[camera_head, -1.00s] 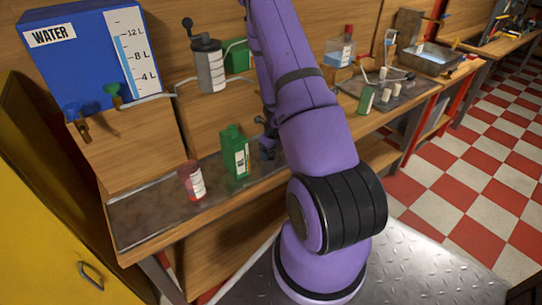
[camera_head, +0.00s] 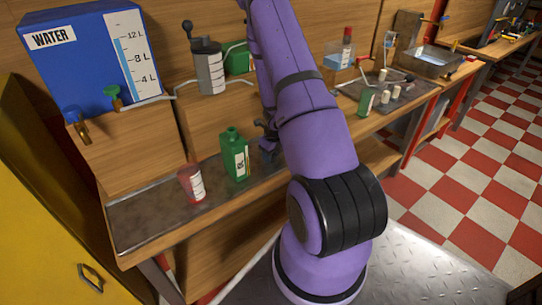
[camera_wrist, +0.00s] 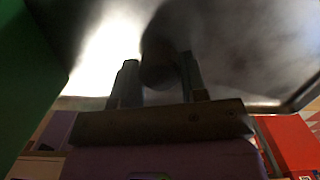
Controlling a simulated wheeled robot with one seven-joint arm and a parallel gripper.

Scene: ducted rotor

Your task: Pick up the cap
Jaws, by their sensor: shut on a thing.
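My gripper (camera_wrist: 158,76) shows in the wrist view with its two dark fingers upright. Between the fingertips is a dark rounded thing (camera_wrist: 160,52), which looks like the cap, and the fingers are shut on it. The picture is too dark to show its details. In the head view my gripper (camera_head: 268,146) is low over the bench, just right of the green bottle (camera_head: 235,160), mostly behind my arm. The cap cannot be made out in the head view.
A blue water tank (camera_head: 95,62) and a grey container with a crank (camera_head: 208,68) stand behind. Several small white pieces and a green cup (camera_head: 366,102) are further right.

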